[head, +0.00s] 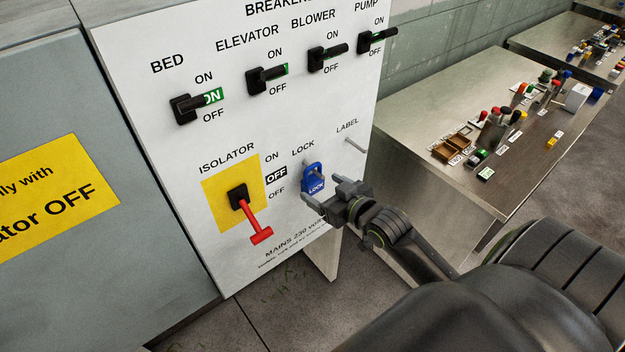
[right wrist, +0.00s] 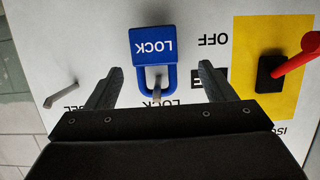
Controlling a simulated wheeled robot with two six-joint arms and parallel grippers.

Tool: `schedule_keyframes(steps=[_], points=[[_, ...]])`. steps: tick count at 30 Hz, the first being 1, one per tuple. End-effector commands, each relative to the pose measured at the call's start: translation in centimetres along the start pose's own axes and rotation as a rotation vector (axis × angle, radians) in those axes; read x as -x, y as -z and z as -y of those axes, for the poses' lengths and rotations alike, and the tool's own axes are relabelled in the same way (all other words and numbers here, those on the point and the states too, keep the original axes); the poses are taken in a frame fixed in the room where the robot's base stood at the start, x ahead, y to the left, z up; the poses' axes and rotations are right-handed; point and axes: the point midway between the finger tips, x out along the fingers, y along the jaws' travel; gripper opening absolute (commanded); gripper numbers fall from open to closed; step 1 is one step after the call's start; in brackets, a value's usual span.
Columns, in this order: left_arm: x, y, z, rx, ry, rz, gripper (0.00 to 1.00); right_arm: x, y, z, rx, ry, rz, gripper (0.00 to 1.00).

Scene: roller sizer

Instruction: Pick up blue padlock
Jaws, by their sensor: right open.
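The blue padlock (head: 313,178) hangs by its shackle on a peg under the word LOCK on the white panel (head: 130,45). In the right wrist view the padlock (right wrist: 153,50) appears upside down, with its shackle between my fingers. My right gripper (head: 322,192) is just right of the padlock in the head view. It is open, with one finger on each side of the padlock in the right wrist view (right wrist: 160,85) and nothing held. I cannot tell whether a finger touches it. My left gripper is not in view.
The red isolator handle (head: 260,235) sits left of the padlock on a yellow plate (head: 218,205), pointing down. A bare peg (head: 355,145) sticks out under LABEL. Black breaker switches (head: 187,108) line the panel above. A metal table (head: 430,115) with small items stands right.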

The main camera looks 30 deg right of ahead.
Motion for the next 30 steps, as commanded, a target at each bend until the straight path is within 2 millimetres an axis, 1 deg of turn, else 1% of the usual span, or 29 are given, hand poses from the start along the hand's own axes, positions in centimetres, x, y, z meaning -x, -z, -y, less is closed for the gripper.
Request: schedule_keyframes(steps=[1, 7, 13, 15, 18, 21, 27, 28, 30], points=[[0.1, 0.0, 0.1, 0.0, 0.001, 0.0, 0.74, -0.4, 0.1, 0.0, -0.001, 0.0, -0.001, 0.76], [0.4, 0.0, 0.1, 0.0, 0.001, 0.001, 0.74, -1.4, 0.1, -0.1, -0.002, 0.0, 0.001, 0.76], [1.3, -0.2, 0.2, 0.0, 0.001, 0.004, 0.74, -3.7, 0.0, -0.6, -0.003, 0.0, 0.0, 0.76], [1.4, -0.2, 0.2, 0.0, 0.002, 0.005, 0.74, -4.7, -0.1, -0.6, -0.002, 0.0, -0.001, 0.76], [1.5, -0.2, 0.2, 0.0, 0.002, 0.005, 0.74, -5.5, -0.2, -0.6, -0.001, 0.0, 0.0, 0.76], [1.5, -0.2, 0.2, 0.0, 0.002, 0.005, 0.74, -5.9, -0.2, -0.6, 0.0, 0.0, 0.0, 0.76], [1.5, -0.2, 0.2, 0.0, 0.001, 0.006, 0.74, -5.9, -0.3, -0.6, 0.0, 0.0, 0.0, 0.76], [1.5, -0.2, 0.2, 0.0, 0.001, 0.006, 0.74, -5.9, -0.3, -0.6, 0.0, 0.0, 0.0, 0.75], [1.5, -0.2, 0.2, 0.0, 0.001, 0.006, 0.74, -5.9, -0.3, -0.6, 0.0, 0.0, 0.0, 0.66]])
